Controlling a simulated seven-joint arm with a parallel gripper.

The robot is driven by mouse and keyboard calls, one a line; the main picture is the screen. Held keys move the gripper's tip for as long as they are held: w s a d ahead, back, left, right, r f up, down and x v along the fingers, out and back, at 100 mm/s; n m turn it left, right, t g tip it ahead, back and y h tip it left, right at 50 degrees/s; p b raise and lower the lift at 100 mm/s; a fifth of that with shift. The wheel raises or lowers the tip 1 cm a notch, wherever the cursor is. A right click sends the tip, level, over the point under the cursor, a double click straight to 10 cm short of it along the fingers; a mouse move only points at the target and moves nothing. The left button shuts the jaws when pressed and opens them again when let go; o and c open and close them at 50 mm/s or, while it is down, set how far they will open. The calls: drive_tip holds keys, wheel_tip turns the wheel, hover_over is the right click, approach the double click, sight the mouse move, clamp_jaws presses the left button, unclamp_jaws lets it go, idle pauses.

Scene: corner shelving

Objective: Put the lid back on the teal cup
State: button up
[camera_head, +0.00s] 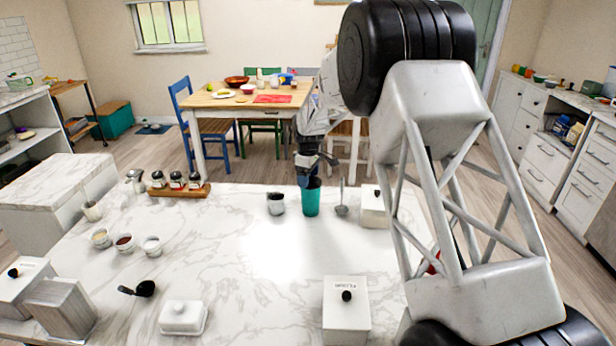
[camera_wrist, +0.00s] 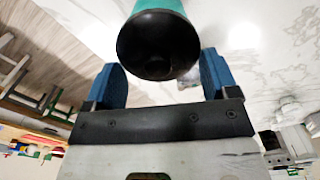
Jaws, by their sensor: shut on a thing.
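The teal cup (camera_head: 311,201) stands upright near the far edge of the marble counter. My gripper (camera_head: 309,179) points down right above its top. In the wrist view the cup's teal side (camera_wrist: 172,5) shows at the top edge. A dark round lid (camera_wrist: 158,45) lies across the cup's near end, between my gripper's two blue fingers (camera_wrist: 160,62). The fingers are shut on this lid. The lid lines up closely with the cup's mouth, but I cannot tell whether it is seated or slightly above the rim.
A small grey cup (camera_head: 276,204) stands just left of the teal cup. A ladle (camera_head: 342,209) and a white canister (camera_head: 374,213) stand to the right. A spice rack (camera_head: 180,191) is further left.

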drive_tip(key=o, duration=0.8)
drive_tip(key=shift+r, duration=0.15)
drive_tip(key=shift+r, duration=3.35)
drive_tip(key=shift+c, duration=0.3)
clamp_jaws()
